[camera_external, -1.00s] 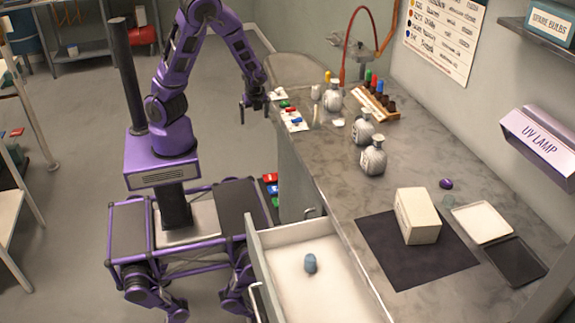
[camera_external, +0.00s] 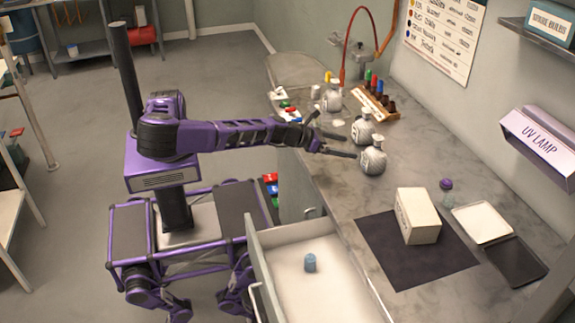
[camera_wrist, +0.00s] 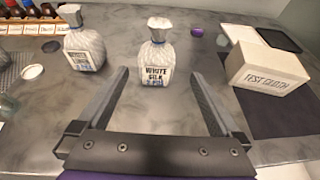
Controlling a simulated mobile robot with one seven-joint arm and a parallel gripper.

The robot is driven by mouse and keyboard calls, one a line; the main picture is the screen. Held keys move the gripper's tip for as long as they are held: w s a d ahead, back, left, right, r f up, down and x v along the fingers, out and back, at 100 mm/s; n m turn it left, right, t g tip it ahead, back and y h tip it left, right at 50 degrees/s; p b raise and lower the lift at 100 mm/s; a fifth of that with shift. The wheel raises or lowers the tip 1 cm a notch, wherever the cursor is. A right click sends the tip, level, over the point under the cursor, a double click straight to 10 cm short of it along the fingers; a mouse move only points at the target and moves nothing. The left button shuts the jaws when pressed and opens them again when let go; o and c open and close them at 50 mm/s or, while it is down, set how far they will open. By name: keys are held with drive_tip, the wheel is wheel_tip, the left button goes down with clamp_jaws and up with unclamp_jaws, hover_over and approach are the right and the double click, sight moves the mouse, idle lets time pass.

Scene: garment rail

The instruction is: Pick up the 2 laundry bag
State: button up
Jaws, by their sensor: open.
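Several pale, round-bodied bags with narrow tied necks stand on the grey counter. The nearest bag (camera_external: 373,160) is upright and reads "WHITE SILK" in the wrist view (camera_wrist: 157,62). A second bag (camera_external: 361,132) stands behind it, and shows at the left in the wrist view (camera_wrist: 84,44). A third bag (camera_external: 333,98) is farther back. My gripper (camera_external: 349,146) is open and empty, low over the counter. In the wrist view, its fingers (camera_wrist: 159,76) point at the nearest bag, which stands centred just beyond or between the tips; I cannot tell which.
A white "TEST CLOTH" box (camera_external: 418,216) stands on a dark mat (camera_external: 375,250). A purple-topped vial (camera_external: 446,188) and trays (camera_external: 482,222) lie right. A wooden rack (camera_external: 380,104) is at the back. An open drawer (camera_external: 345,275) holding a blue item (camera_external: 310,263) juts out in front.

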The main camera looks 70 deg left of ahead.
sight(371, 153)
drive_tip(key=x, duration=1)
drive_tip(key=shift+w+a+f, duration=0.15)
drive_tip(key=shift+w+f, duration=0.15)
drive_tip(key=shift+f+b+x, duration=0.2)
drive_tip(key=shift+x, duration=1.15)
drive_tip(key=shift+f+b+x, duration=0.15)
drive_tip(key=shift+f+x, duration=0.1)
drive_tip(key=shift+x, duration=1.1)
drive_tip(key=shift+s+a, duration=0.1)
drive_tip(key=shift+s, duration=0.1)
drive_tip(key=c, duration=1.2)
drive_tip(key=shift+c, duration=0.2)
drive_tip(key=shift+r, duration=0.15)
